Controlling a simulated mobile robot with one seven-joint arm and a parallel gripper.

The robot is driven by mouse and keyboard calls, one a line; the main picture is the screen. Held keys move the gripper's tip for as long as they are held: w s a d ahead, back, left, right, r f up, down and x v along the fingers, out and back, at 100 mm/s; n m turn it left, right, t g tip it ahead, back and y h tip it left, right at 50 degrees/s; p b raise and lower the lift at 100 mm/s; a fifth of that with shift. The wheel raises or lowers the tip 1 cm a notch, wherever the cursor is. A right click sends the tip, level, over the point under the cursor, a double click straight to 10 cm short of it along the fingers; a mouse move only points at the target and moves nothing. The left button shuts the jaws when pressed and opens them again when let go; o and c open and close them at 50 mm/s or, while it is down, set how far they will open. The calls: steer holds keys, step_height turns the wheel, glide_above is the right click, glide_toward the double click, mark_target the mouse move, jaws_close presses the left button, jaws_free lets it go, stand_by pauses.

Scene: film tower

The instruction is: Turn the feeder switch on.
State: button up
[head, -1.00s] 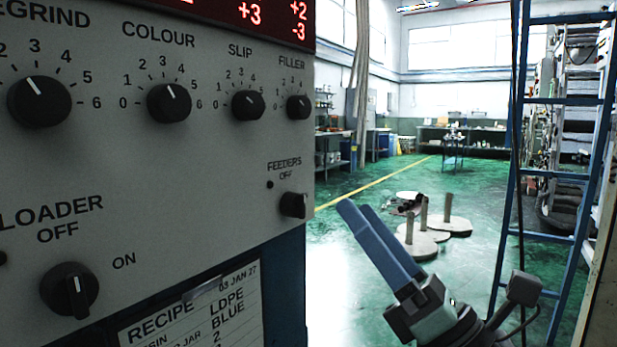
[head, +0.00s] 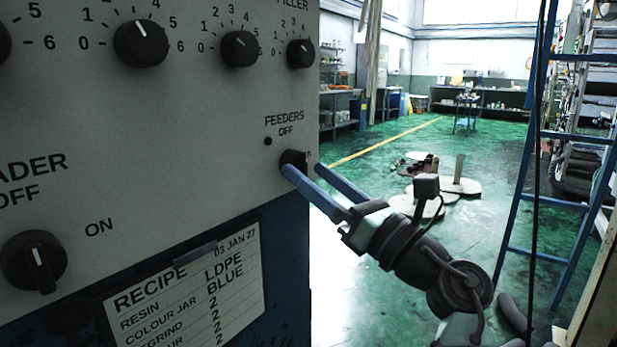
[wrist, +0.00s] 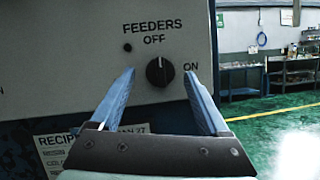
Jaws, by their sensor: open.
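The feeder switch (wrist: 160,72) is a black round knob on the grey panel, under the words FEEDERS OFF, with ON to its right. In the wrist view its white mark points up toward OFF. In the head view the feeder knob (head: 293,158) is partly hidden by my gripper's finger. My gripper (head: 305,170) is open, its two blue fingers reaching toward the panel. In the wrist view the gripper (wrist: 160,85) has one finger on each side of the knob, with gaps between. I cannot tell whether the fingertips touch the panel.
A small dark indicator (head: 268,141) sits left of the feeder knob. The loader knob (head: 34,262) is lower left, and other dials (head: 240,48) are above. A recipe card (head: 185,285) hangs below.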

steer(key=shift+x, duration=0.75)
jaws_close()
